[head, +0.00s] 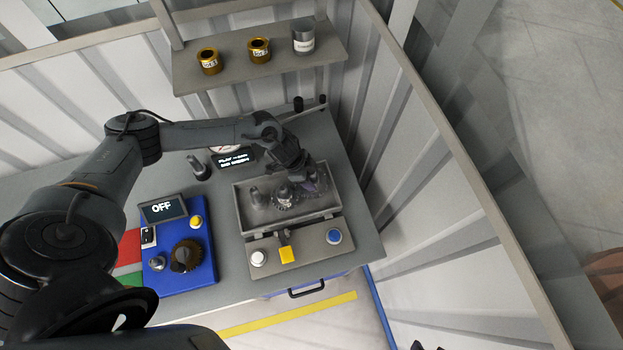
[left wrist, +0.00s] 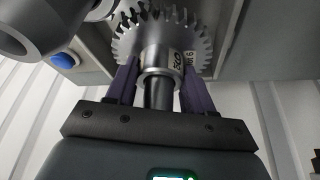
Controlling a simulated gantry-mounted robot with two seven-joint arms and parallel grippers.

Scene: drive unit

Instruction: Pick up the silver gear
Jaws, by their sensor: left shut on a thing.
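The silver gear (head: 283,197) is at the grey open-topped tray (head: 243,211) on the table in the head view. In the left wrist view the toothed gear (left wrist: 130,38) fills the top middle, with its labelled hub and shaft toward me. My left gripper (left wrist: 158,80) is shut on the gear's hub, one purple finger on each side. In the head view my left gripper (head: 300,180) reaches down over the tray and partly hides the gear. I cannot tell whether the gear touches the tray floor.
A panel with white, yellow and blue buttons (head: 333,236) stands in front of the tray. A blue unit (head: 190,273) with an OFF display is to its left. The back shelf (head: 285,71) holds two gold parts and a silver one. A corrugated wall borders the table at right.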

